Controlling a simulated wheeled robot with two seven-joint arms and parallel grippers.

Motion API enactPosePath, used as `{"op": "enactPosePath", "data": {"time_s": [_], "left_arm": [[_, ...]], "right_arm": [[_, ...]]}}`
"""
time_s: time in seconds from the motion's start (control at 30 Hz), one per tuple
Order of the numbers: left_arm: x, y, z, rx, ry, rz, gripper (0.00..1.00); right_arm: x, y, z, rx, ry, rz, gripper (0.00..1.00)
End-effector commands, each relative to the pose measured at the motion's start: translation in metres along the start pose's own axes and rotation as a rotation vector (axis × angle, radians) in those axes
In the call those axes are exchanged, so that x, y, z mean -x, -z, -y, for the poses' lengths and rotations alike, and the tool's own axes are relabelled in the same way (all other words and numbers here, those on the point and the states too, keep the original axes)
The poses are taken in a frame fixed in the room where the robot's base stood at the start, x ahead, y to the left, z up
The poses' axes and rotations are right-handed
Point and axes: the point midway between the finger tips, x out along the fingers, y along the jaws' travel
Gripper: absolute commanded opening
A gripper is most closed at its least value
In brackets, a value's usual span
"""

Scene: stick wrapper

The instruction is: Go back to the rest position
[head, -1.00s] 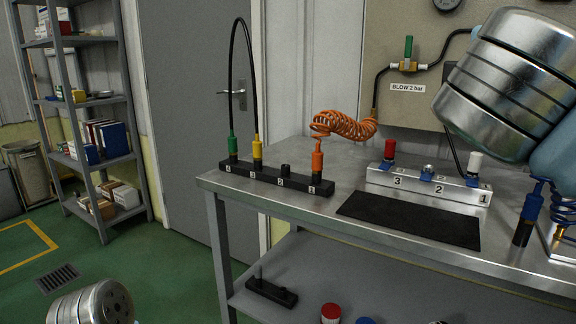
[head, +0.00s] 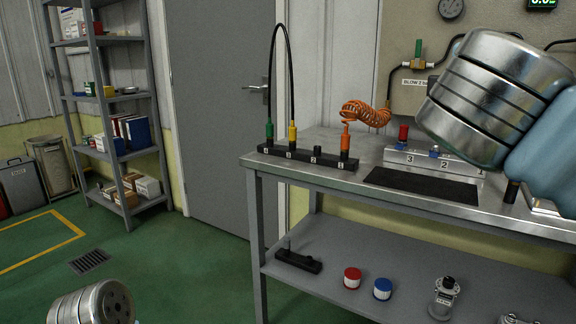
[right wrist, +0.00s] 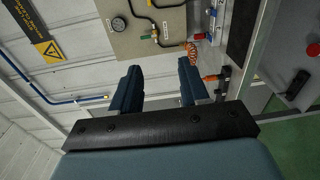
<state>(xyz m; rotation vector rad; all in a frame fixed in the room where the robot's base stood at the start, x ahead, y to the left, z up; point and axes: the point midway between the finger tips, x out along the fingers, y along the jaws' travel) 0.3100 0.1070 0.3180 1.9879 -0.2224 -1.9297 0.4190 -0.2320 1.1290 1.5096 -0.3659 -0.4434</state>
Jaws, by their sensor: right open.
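In the right wrist view my right gripper (right wrist: 160,88) has its two dark blue fingers apart with nothing between them. The wall panel and the orange coiled hose show beyond the fingers. In the head view my right arm (head: 480,100) covers the right side, and its gripper is out of frame there. A rounded metal part of my left arm (head: 92,302) shows at the bottom left of the head view. My left gripper is not seen.
A steel bench (head: 400,196) carries a black numbered block (head: 300,159) with green, yellow and orange plugs, a silver numbered block (head: 420,160) and a black mat (head: 425,185). Jars stand on its lower shelf (head: 330,265).

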Motion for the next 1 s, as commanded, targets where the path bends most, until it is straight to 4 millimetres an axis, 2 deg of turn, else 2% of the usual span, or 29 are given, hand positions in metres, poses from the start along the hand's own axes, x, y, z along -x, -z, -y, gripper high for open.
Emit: {"op": "enactPosePath", "data": {"time_s": [0.3, 0.47, 0.57, 0.67, 0.83, 0.97, 1.0], "left_arm": [[0.0, 0.0, 0.0, 0.001, 0.0, 0.001, 0.61], [0.0, 0.0, 0.0, 0.001, 0.0, 0.001, 0.61], [0.0, 0.0, 0.0, 0.001, 0.0, 0.001, 0.61], [0.0, 0.0, 0.0, 0.001, 0.0, 0.001, 0.61], [0.0, 0.0, 0.0, 0.001, 0.0, 0.001, 0.61], [0.0, 0.0, 0.0, 0.001, 0.0, 0.001, 0.61], [0.0, 0.0, 0.0, 0.001, 0.0, 0.001, 0.61]], "right_arm": [[-0.025, 0.039, 0.041, 0.035, 0.089, -0.079, 0.45], [-0.045, 0.072, 0.084, 0.057, 0.181, -0.147, 0.45], [-0.058, 0.096, 0.121, 0.068, 0.259, -0.198, 0.45], [-0.071, 0.123, 0.172, 0.07, 0.37, -0.259, 0.45], [-0.083, 0.169, 0.294, 0.03, 0.644, -0.366, 0.45], [-0.076, 0.191, 0.392, -0.053, 0.88, -0.409, 0.45], [-0.071, 0.196, 0.423, -0.088, 0.958, -0.412, 0.45]]}}
